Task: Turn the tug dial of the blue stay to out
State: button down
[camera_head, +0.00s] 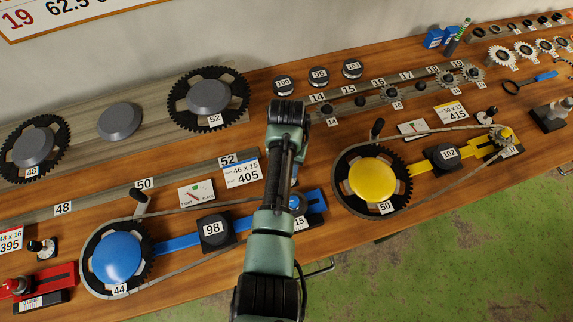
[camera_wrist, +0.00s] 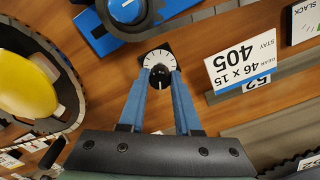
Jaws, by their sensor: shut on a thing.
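The tug dial (camera_wrist: 158,58) has a white face with tick marks and a black knob (camera_wrist: 160,76). My gripper (camera_wrist: 161,82) has its two blue fingers closed on the sides of this knob. No lettering on the dial is readable. The blue stay (camera_head: 178,244) runs from the blue-capped chainring (camera_head: 117,258) marked 44, past the black block (camera_head: 215,232) marked 98, to its right end beside my arm. The end of the blue stay also shows at the top of the wrist view (camera_wrist: 98,32), close to the dial. My arm hides the dial in the head view.
A card reading 405 (camera_head: 243,174) and a slack gauge (camera_head: 197,194) lie behind the blue stay. A yellow-capped chainring (camera_head: 371,180) with its yellow stay stands to the right. A red stay (camera_head: 62,276) is at the left front. Green floor lies beyond the bench's front edge.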

jog(key=shift+w+r+n+p, duration=0.1)
jog(key=shift+n+p, duration=0.35)
jog(key=shift+n, duration=1.85)
jog(key=c, duration=0.6)
grip_release()
notch_tip(320, 180, up, 13)
jog(key=b, duration=0.1)
